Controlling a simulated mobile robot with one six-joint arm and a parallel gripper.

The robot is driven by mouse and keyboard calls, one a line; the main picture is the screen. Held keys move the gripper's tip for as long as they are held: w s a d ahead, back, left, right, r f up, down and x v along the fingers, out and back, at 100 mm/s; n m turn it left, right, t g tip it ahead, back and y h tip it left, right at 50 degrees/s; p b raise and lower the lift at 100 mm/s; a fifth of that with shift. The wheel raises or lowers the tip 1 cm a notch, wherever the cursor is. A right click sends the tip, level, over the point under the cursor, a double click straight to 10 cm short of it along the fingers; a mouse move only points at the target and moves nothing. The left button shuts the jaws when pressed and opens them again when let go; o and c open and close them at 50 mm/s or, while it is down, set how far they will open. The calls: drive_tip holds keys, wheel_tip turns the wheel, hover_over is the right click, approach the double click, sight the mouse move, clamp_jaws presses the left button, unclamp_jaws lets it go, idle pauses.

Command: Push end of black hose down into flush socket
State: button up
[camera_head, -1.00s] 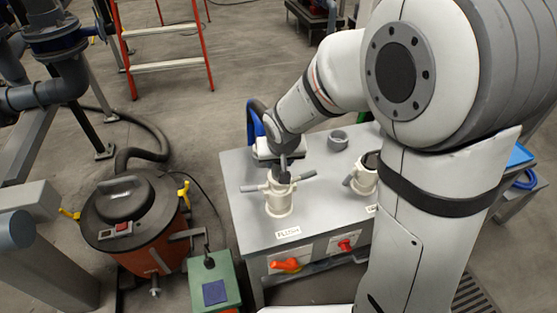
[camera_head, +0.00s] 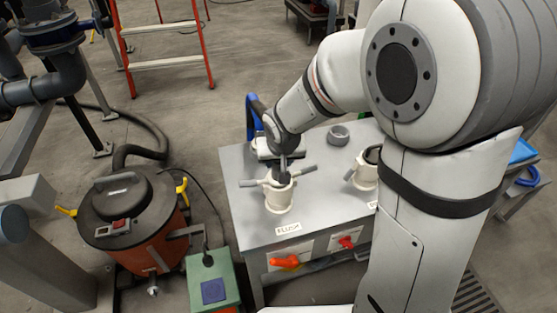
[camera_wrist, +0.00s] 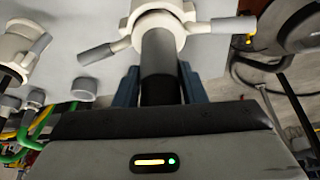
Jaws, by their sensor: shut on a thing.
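The flush socket (camera_head: 279,197) is a cream fitting with two grey side levers, standing on the grey bench top behind a FLUSH label. My gripper (camera_wrist: 160,88) is shut on the black hose end (camera_wrist: 158,62), with a blue finger on each side of it. In the wrist view the hose end reaches into the mouth of the socket (camera_wrist: 160,22). In the head view my gripper (camera_head: 283,172) is right above the socket. How deep the hose end sits is hidden. The levers stick out to the sides.
A second cream socket (camera_head: 365,172) stands to the right, partly behind my arm. A grey ring (camera_head: 338,136) lies at the back of the bench (camera_head: 245,215). An orange handle (camera_head: 285,262) and a red knob (camera_head: 346,242) are on its front. An orange drum vacuum (camera_head: 135,225) stands to the left.

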drive_tip(key=o, duration=1.2)
drive_tip(key=shift+o, duration=0.2)
drive_tip(key=shift+r, duration=0.1)
drive_tip(key=v, duration=0.8)
drive_tip(key=s+d+r+m+g+p, duration=0.1)
drive_tip(key=s+d+r, duration=0.2)
drive_tip(key=s+d, duration=1)
drive_tip(key=s, duration=0.3)
drive_tip(key=shift+d+g+h, duration=0.3)
drive_tip(key=shift+d+g, duration=0.05)
drive_tip(key=shift+g, duration=0.05)
drive_tip(key=shift+r, duration=0.15)
